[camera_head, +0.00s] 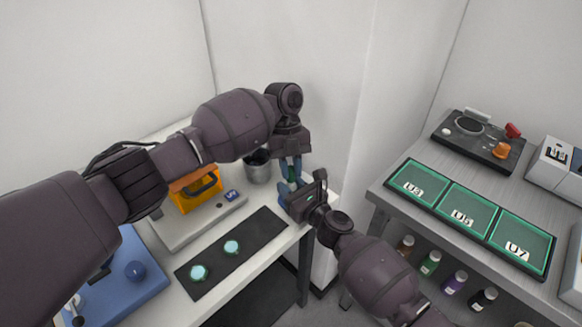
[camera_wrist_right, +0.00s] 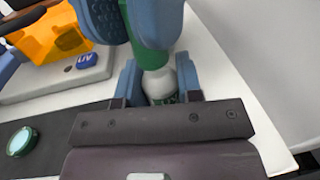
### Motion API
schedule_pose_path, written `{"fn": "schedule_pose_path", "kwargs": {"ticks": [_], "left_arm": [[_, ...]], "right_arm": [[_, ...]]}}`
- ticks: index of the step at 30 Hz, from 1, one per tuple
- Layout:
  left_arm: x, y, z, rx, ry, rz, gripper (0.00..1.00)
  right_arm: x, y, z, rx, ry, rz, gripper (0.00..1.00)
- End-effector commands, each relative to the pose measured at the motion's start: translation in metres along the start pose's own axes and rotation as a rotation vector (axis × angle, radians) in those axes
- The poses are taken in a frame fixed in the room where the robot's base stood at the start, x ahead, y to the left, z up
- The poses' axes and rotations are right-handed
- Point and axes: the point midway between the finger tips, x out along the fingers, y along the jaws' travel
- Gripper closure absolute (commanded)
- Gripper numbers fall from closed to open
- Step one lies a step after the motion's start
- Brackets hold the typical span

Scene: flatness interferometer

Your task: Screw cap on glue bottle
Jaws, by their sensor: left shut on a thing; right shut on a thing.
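The green cap (camera_wrist_right: 152,55) is between the blue fingers of my left gripper (camera_head: 291,170), which comes from above and is shut on it. The glue bottle (camera_wrist_right: 160,84), whitish with some green lower down, is between the fingers of my right gripper (camera_head: 290,197), which is shut on it. The cap sits directly over the bottle top and looks in line with it. They appear to meet, but I cannot tell how far the cap is threaded. In the head view, the fingers hide most of both.
A metal cup (camera_head: 257,168) stands just behind the grippers. An orange UV unit (camera_head: 195,190) and a black mat (camera_head: 260,226) with two teal discs (camera_head: 232,247) are to the left. A separate table right holds green trays (camera_head: 462,216); several bottles (camera_head: 430,263) stand below.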

Motion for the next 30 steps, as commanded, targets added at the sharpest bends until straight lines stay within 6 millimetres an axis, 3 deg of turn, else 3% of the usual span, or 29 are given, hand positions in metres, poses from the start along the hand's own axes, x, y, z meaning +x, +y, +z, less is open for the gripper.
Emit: {"fn": "schedule_pose_path", "kwargs": {"ticks": [10,15,16,21,30], "left_arm": [[-0.0002,0.0006,0.0,0.457,-0.001,0.189,1.0],[0.0,0.0009,0.0001,0.485,-0.001,0.197,1.0],[0.0,0.0009,0.0001,0.484,-0.001,0.197,0.79],[0.0,0.0009,0.0001,0.483,-0.001,0.196,0.53],[-0.0009,0.0008,0.0002,0.482,-0.001,0.196,0.5]], "right_arm": [[0.0,0.0004,-0.0002,0.0,0.0,0.001,1.0],[0.0,0.0004,-0.0002,0.0,0.0,0.001,1.0],[0.0,0.0004,-0.0002,0.0,0.0,0.001,1.0],[0.0,0.0004,-0.0002,0.0,0.0,0.001,1.0],[0.0,0.0002,-0.0002,0.0,0.0,0.0,1.0]]}}
